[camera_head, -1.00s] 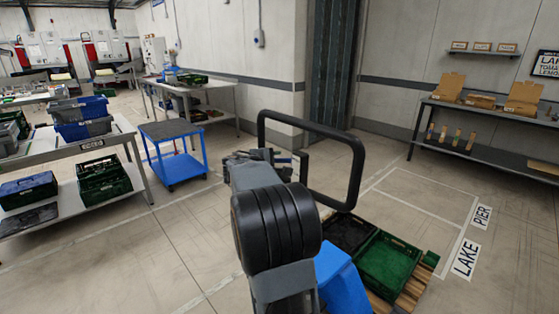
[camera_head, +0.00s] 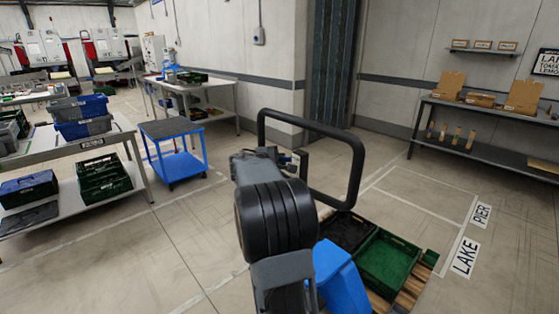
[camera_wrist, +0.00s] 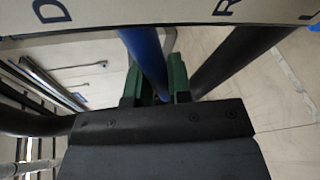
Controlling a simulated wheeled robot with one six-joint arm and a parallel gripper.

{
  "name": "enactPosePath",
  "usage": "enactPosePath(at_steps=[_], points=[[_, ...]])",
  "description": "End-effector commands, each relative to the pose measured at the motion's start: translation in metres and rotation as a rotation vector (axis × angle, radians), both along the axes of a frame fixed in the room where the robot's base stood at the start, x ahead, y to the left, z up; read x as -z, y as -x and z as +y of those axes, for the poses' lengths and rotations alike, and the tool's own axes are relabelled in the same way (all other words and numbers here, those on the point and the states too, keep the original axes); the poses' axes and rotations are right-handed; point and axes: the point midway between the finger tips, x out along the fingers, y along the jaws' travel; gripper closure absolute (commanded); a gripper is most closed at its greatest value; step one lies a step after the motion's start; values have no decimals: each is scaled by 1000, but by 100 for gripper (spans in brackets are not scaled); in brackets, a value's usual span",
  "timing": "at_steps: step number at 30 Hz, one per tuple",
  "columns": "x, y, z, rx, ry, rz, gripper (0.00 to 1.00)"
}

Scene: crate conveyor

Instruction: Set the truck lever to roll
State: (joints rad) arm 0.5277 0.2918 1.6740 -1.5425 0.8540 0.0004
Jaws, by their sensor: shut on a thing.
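The truck's black loop handle (camera_head: 355,165) stands upright in front of me, above the truck's blue body (camera_head: 338,275). My gripper (camera_wrist: 157,88) has two green fingertips, one on each side of a blue lever (camera_wrist: 145,48), and is shut on it. In the head view my wrist is at the handle's left side, and the arm hides the lever and most of the fingers. A pale plate (camera_wrist: 180,14) with the letters D and R spans the top of the wrist view. The lever's end and its setting cannot be read.
A black crate (camera_head: 348,230) and a green crate (camera_head: 388,262) sit on a wooden pallet (camera_head: 415,287) by the truck. A blue cart (camera_head: 172,130) and a crate table (camera_head: 100,147) stand left. A dark shelf bench (camera_head: 490,115) stands right. Floor between is clear.

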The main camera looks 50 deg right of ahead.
Motion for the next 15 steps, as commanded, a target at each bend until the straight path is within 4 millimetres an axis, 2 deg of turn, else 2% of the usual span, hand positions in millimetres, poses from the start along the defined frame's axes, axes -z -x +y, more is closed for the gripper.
enactPosePath(at_steps=[3,15], points=[[0,0,0,0,0,0,100],[2,-1,0,1,3,-30,100]])
